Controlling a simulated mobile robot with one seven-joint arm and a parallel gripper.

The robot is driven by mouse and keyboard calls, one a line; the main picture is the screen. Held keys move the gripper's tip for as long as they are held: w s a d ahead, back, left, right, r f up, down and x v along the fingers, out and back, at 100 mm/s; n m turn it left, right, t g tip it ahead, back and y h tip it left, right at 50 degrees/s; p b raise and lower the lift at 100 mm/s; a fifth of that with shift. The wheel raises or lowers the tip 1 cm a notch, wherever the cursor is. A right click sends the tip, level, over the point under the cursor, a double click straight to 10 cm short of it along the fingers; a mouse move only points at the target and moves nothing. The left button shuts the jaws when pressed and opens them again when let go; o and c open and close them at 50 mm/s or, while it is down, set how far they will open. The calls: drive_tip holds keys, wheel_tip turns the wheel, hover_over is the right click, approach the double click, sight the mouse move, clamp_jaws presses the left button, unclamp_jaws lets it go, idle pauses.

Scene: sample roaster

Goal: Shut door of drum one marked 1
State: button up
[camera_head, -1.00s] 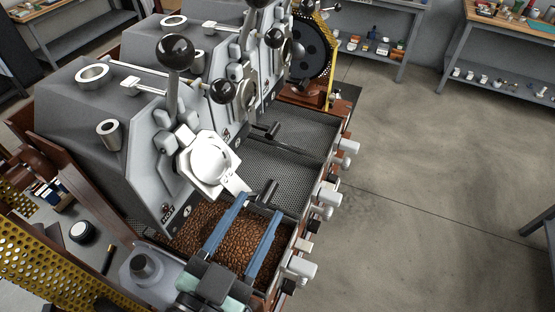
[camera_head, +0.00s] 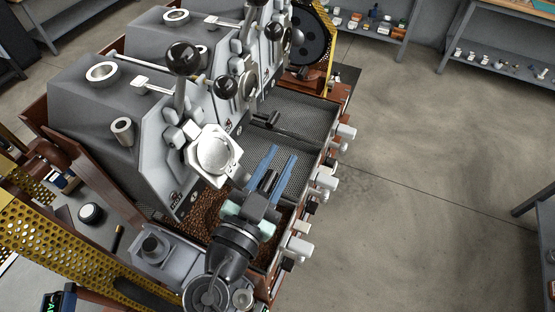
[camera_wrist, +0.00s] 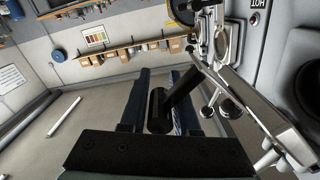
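The door of drum one (camera_head: 213,153) is a pale metal plate with a round window on the nearest grey drum (camera_head: 95,115). It appears to stand out from the drum face; its edge slants across the right of the wrist view (camera_wrist: 255,105). Its black cylindrical handle (camera_head: 268,181) sticks out over the trays and also shows in the wrist view (camera_wrist: 158,110). My gripper (camera_head: 284,152) has its blue fingers on either side of the handle. In the wrist view the fingers (camera_wrist: 163,75) appear closed against it. The latch behind the door is partly hidden.
A tray of brown beans (camera_head: 205,210) lies below my gripper. An empty mesh tray (camera_head: 300,120) and the second drum's black handle (camera_head: 266,119) are beyond. Black-knobbed levers (camera_head: 184,57) rise over the drums. The floor to the right is clear.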

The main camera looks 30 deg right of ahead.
clamp_jaws()
drive_tip(key=shift+f, duration=0.1)
idle(1.0)
